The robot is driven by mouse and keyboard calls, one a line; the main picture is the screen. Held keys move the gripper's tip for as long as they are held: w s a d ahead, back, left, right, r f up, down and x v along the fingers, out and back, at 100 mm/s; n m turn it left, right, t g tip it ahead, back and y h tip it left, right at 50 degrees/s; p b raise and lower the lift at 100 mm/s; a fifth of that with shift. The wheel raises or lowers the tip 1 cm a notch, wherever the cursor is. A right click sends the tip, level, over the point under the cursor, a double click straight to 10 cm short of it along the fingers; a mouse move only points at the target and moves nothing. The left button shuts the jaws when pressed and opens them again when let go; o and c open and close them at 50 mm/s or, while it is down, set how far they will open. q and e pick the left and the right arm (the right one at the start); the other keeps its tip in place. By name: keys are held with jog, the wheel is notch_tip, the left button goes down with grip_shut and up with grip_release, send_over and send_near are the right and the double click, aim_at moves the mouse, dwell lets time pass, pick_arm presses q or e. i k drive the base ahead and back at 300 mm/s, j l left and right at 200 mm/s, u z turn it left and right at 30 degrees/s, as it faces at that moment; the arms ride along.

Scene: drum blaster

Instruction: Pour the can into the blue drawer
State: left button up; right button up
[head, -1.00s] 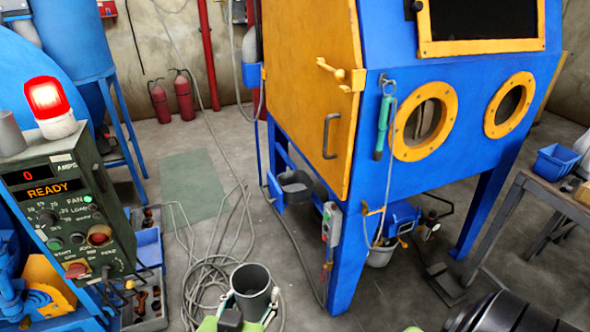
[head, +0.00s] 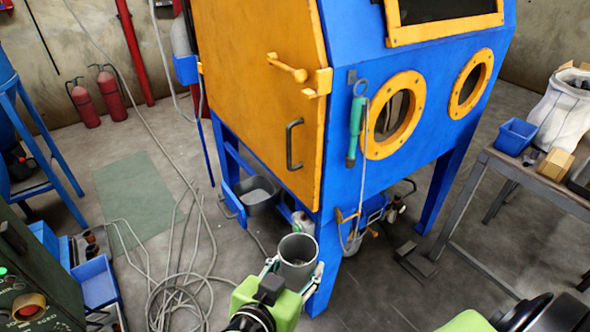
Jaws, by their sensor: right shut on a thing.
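My right gripper (head: 294,273) is shut around a grey, open-topped can (head: 298,248), one finger showing on each side. The can looks near upright, mouth up, in front of the blue cabinet's near leg. Its contents are unclear. Under the cabinet is a blue box-like part (head: 373,209). A blue panel (head: 229,203) stands beside a grey pan (head: 258,195) at the cabinet's left side. I cannot tell which of these is the blue drawer. The can is apart from both in the picture. My left gripper is out of view.
The blast cabinet's orange door (head: 262,110) is shut. Cables (head: 180,290) lie coiled on the floor at left. Blue bins (head: 95,282) stand at lower left by a green control panel (head: 35,290). A workbench (head: 540,180) with a blue bin (head: 515,136) is at right.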

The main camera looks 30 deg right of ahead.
aim_at(256, 194)
jog(key=i+j+z, duration=0.1)
jog(key=i+z, duration=0.25)
jog(key=z, duration=0.15)
jog(key=i+j+z, duration=0.25)
jog(key=z, duration=0.2)
jog(key=i+j+z, duration=0.65)
jog(key=j+z, duration=0.2)
jog(key=z, duration=0.15)
jog(key=i+j+z, duration=0.1)
jog(key=j+z, duration=1.15)
jog(key=j, duration=0.25)
jog(key=j+z, duration=0.25)
jog(key=j, duration=0.25)
jog(key=k+j+z, duration=0.15)
jog(key=j+z, duration=0.15)
jog(key=j, duration=0.2)
jog(key=k+j+z, duration=0.1)
jog(key=j, duration=0.25)
jog(key=k+j+z, duration=0.1)
jog(key=j, duration=0.2)
jog(key=k+j+z, duration=0.1)
jog(key=j, duration=0.2)
jog(key=k+j, duration=0.05)
